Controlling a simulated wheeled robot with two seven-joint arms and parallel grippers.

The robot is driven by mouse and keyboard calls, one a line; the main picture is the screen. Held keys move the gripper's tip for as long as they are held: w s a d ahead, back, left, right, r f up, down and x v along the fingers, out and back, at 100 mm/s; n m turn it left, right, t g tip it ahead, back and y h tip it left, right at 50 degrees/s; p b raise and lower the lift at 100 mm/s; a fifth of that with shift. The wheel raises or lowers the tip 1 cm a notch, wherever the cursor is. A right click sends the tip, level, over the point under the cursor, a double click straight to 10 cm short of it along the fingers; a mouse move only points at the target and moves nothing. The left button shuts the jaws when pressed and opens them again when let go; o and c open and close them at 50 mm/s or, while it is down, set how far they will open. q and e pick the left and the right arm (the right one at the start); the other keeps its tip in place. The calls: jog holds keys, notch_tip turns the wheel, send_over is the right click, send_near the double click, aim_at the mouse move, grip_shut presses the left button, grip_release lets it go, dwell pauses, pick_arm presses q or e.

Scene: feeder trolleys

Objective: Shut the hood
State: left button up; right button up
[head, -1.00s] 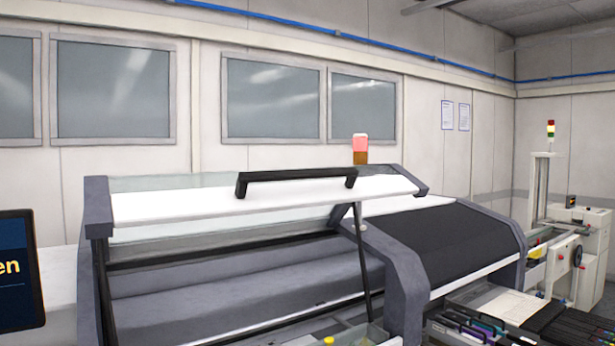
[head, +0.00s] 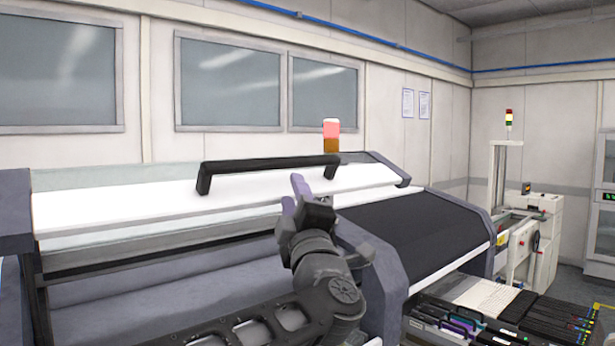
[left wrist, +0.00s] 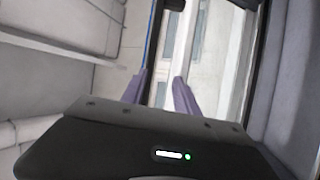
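The hood (head: 110,207) is raised, with a white front edge and a clear pane, over the machine's open bay in the head view. Its black bar handle (head: 270,164) sits along the top of the white edge. My left gripper (head: 300,190) is in front of the hood, just below the handle's right end, and does not appear to hold it. In the left wrist view its two purple fingers (left wrist: 162,92) are apart with nothing between them. A dark piece (left wrist: 173,5) at that view's top may be the handle. My right gripper is in neither view.
A dark sloping cover (head: 415,235) adjoins the hood on the right. A signal lamp (head: 331,134) stands behind it. Trays with several feeders (head: 450,325) lie at the lower right. My left arm hides part of the bay.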

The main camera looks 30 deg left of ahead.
aim_at(281, 168)
pick_arm(q)
jog(key=shift+s+a+r+n+g+y, duration=0.15)
jog(key=shift+s+r+n+y, duration=0.15)
jog(key=shift+r, duration=0.25)
jog(key=shift+s+r+n+g+y, duration=0.2)
jog(key=shift+s+r+n, duration=0.1)
jog(key=shift+s+r, duration=0.15)
jog(key=p+x, duration=0.3)
jog(key=x, duration=0.4)
jog(key=shift+r+p, duration=0.15)
jog(key=shift+p, duration=0.2)
jog(key=shift+w+a, duration=0.25)
jog(key=shift+w, duration=0.1)
grip_shut()
